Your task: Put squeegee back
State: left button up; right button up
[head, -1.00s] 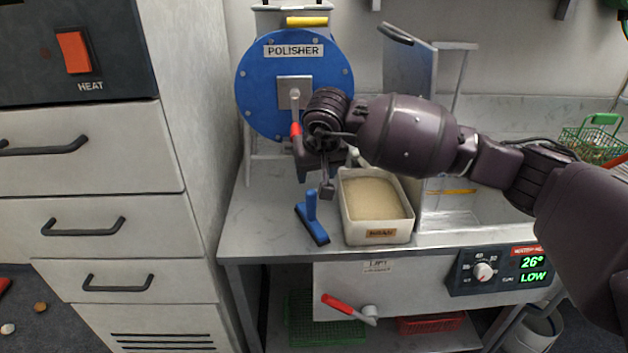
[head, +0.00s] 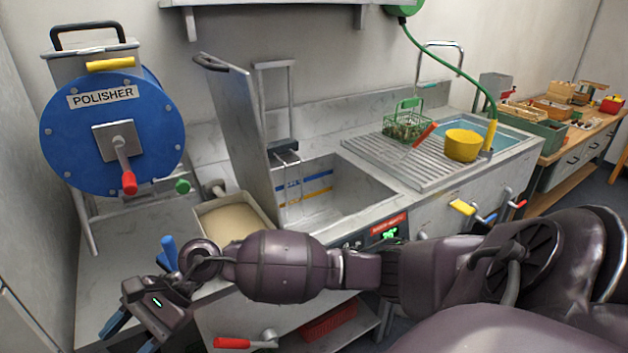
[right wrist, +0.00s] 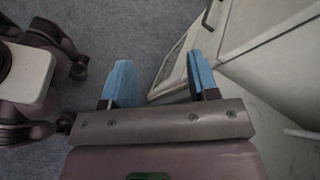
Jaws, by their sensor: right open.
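The blue squeegee (head: 169,251) is on the grey counter beside the tan-filled tray in the head view. Only its upright handle shows clearly; my right wrist hides its lower part. My right gripper (head: 131,335) hangs low at the bottom left, in front of the counter and apart from the squeegee. My left gripper is in neither view.
The tray (head: 262,207) of tan grains sits right of the squeegee. An upright lid (head: 232,110) stands at an open metal tank. A green basket (head: 407,128) and yellow pot (head: 462,146) are on the drainboard.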

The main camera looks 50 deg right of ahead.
jog(key=s+d+f+n+t+h, duration=0.3)
jog(key=d+n+t, duration=0.45)
jog(key=n, duration=0.85)
jog(key=s+d+f+n+t+h, duration=0.15)
jog(key=d+f+n+t, duration=0.35)
jog(key=n+t, duration=0.8)
jog(key=s+d+f+m+g+h, duration=0.4)
jog(key=s+d+f+m+g, duration=0.1)
jog(key=s+f+m, duration=0.2)
jog(key=s+d+f+m+g+h, duration=0.4)
jog(key=s+f+m+h, duration=0.1)
jog(key=s+f+m, duration=0.2)
jog(key=shift+s+d+f+m+g, duration=0.25)
jog(key=shift+s+d+m+g, duration=0.15)
jog(key=shift+s+m, duration=0.45)
jog(key=shift+w, duration=0.25)
